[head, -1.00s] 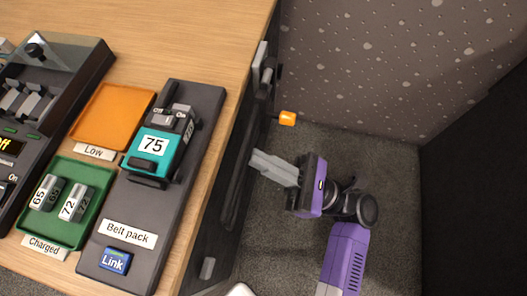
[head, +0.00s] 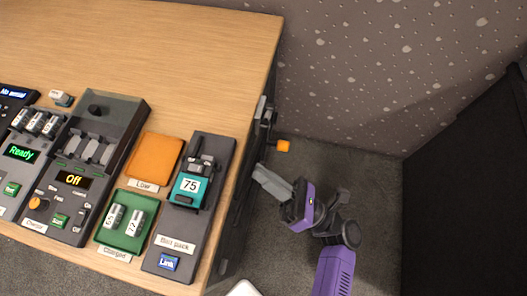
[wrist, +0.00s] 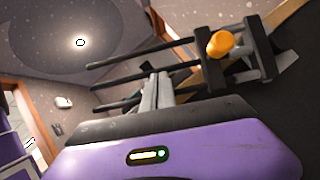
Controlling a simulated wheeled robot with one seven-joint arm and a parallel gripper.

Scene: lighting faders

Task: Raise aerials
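My gripper (head: 266,183) hangs beside the right side of the wooden desk, pointing left towards the desk's dark side. In the wrist view its grey fingers (wrist: 157,94) lie close together and look shut, with nothing seen between them. Dark rods (wrist: 125,59), possibly the aerials, run sideways around and behind the fingers. I cannot tell whether the fingers touch them. An orange knob (head: 283,146) sticks out from the desk's side, just beyond my gripper; it also shows on a dark bracket in the wrist view (wrist: 220,44).
On the desk (head: 150,45) stand a belt pack dock (head: 177,222) with a teal unit (head: 187,189), an orange Low tray (head: 155,160), a green Charged tray (head: 112,236) and a charger (head: 80,195). A speckled wall (head: 400,60) and a black panel (head: 465,180) bound the floor space.

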